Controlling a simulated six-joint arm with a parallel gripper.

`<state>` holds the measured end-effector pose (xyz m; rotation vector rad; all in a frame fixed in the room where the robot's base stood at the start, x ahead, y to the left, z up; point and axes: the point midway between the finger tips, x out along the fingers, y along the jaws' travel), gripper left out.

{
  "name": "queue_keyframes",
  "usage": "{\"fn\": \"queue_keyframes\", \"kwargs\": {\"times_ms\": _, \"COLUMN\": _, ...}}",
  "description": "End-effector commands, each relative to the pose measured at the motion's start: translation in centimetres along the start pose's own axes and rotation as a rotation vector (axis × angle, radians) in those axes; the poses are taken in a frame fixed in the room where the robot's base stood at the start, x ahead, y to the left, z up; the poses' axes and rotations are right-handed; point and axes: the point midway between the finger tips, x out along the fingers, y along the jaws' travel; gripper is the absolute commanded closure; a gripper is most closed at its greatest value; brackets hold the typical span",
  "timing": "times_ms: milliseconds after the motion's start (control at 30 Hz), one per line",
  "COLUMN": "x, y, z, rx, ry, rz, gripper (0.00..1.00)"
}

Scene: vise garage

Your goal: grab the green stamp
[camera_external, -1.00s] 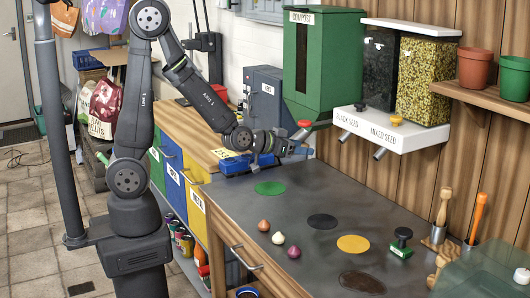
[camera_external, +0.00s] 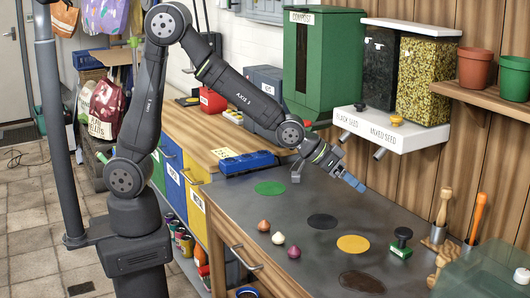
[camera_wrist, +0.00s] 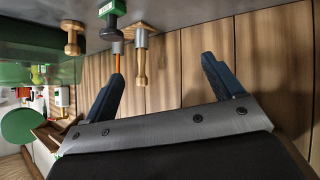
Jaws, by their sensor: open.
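The green stamp (camera_external: 401,243) stands upright on the dark bench top at the right of the outside view, with a black knob handle above a green base. In the wrist view the stamp (camera_wrist: 111,20) shows at the top edge, left of the middle. My gripper (camera_external: 354,183) is above the bench, up and to the left of the stamp and apart from it. In the wrist view my gripper (camera_wrist: 160,84) has its two blue fingers spread wide with nothing between them.
Wooden-handled tools (camera_external: 443,207) and an orange-handled tool (camera_external: 478,215) stand right of the stamp. A clear greenish bin (camera_external: 490,275) is at the front right. Bulbs (camera_external: 278,238) lie left of the yellow disc (camera_external: 353,244). Seed dispensers (camera_external: 425,80) hang on the back wall.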

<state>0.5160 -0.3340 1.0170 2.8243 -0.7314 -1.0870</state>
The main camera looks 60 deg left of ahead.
Motion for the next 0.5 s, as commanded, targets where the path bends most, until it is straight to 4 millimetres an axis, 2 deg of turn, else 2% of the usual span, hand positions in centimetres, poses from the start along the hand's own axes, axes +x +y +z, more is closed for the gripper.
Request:
{"fn": "queue_keyframes", "kwargs": {"times_ms": 33, "x": 0.8, "y": 2.5, "z": -0.1, "rx": 0.020, "ry": -0.051, "rz": 0.015, "gripper": 0.15}}
{"fn": "queue_keyframes", "kwargs": {"times_ms": 200, "x": 1.9, "y": 8.4, "z": -0.1, "rx": 0.066, "ry": -0.212, "rz": -0.027, "gripper": 0.15}}
{"fn": "queue_keyframes", "kwargs": {"times_ms": 300, "x": 2.0, "y": 10.7, "z": -0.4, "rx": 0.083, "ry": -0.262, "rz": -0.081, "gripper": 0.15}}
{"fn": "queue_keyframes", "kwargs": {"times_ms": 500, "x": 1.7, "y": 12.7, "z": -0.8, "rx": 0.094, "ry": -0.299, "rz": -0.162, "gripper": 0.15}}
